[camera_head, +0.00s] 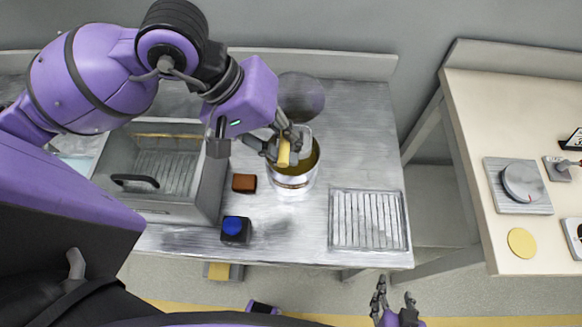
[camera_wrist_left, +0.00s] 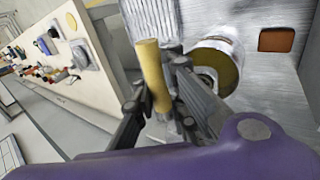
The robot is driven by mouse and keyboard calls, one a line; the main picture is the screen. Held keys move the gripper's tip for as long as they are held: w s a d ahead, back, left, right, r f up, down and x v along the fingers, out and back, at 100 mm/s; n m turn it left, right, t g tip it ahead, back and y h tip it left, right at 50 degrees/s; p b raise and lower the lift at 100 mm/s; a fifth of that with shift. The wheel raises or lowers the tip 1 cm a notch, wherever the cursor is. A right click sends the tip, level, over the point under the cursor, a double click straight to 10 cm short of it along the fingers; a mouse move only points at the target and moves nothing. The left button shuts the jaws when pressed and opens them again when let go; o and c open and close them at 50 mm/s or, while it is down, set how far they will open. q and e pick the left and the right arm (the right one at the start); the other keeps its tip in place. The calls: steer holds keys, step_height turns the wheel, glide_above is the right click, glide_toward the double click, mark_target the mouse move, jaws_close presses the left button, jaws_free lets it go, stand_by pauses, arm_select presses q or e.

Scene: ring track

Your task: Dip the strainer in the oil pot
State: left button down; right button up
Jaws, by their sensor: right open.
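The oil pot (camera_head: 292,187) is a silver cylinder with yellowish oil inside, standing on the metal counter. It also shows in the left wrist view (camera_wrist_left: 234,45). My left gripper (camera_head: 283,146) is over the pot's rim with its fingers around a pale yellow handle, which appears to be the strainer's (camera_head: 283,153). The handle stands up between the fingers in the left wrist view (camera_wrist_left: 152,75). A grey metal part beside the fingers may be the strainer's basket; its depth in the pot is hidden. My right gripper (camera_head: 394,303) is open and empty at the bottom edge.
A grey basin with a black handle (camera_head: 170,210) stands left of the pot. A brown block (camera_head: 244,183) and a blue button box (camera_head: 235,231) lie between. A dark disc (camera_head: 300,92) is behind the pot. A slatted rack (camera_head: 368,246) lies right; a side table (camera_head: 480,130) stands beyond a gap.

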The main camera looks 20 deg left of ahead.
steer(key=shift+w, duration=0.25)
arm_select(q)
steer(key=shift+r, duration=0.65)
steer(key=shift+r+p, duration=0.5)
steer(key=shift+r, duration=0.9)
arm_select(e)
steer(key=shift+w+r, duration=0.3)
steer(key=shift+r, duration=0.6)
